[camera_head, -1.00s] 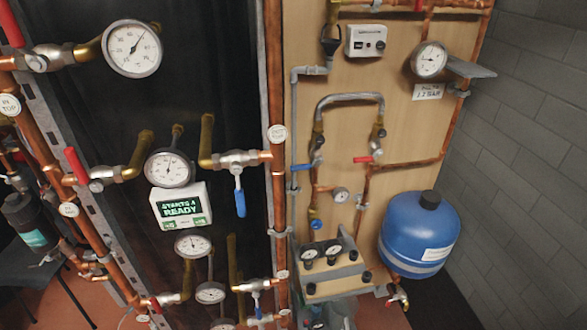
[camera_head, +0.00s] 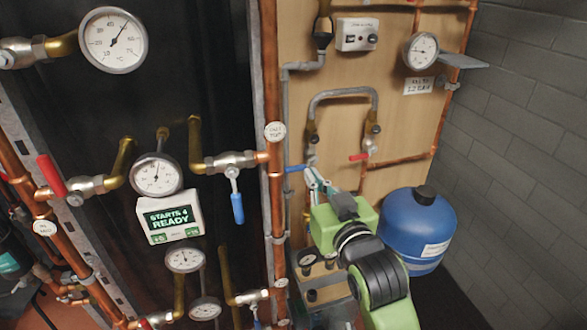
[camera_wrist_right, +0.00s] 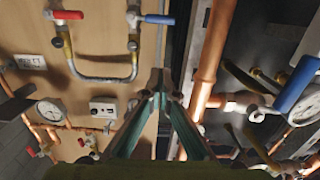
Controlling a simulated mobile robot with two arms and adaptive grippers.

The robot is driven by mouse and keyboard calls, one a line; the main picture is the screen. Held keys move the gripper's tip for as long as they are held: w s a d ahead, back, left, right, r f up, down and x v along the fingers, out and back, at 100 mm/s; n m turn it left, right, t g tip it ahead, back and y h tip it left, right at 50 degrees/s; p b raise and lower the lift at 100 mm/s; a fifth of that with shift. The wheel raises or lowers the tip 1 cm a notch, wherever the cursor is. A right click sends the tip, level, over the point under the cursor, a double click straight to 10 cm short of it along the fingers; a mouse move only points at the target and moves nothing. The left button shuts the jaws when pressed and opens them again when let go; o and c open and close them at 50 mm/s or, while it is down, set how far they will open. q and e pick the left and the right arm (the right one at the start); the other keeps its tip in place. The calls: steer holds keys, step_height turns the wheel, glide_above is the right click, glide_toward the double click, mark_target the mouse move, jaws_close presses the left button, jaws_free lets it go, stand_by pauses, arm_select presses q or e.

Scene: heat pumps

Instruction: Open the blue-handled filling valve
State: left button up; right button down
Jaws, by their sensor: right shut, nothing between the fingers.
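The blue-handled valve (camera_head: 293,169) sits on the left leg of the grey hose loop on the wooden board. Its blue lever lies roughly sideways, pointing left, and it also shows at the top of the wrist view (camera_wrist_right: 158,19). My right gripper (camera_head: 314,180) is shut and empty, its tips just right of and below the lever. In the wrist view the tips (camera_wrist_right: 160,80) are apart from the lever in the picture; I cannot tell the depth gap. The gripper hides the lower pipework. My left gripper is not in view.
A red-handled valve (camera_head: 359,157) sits on the loop's right leg. A vertical copper pipe (camera_head: 271,90) stands left of the board. Another blue lever (camera_head: 237,208) hangs down left of it. A blue tank (camera_head: 418,225) stands right of my arm, before a grey wall.

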steer(key=shift+w, duration=0.1)
steer(key=w+a+f+p, duration=0.2)
steer(key=w+a+f, duration=0.1)
steer(key=w, duration=0.7)
steer(key=shift+a+f+p, duration=0.15)
steer(key=shift+f+p, duration=0.15)
steer(key=shift+f, duration=0.45)
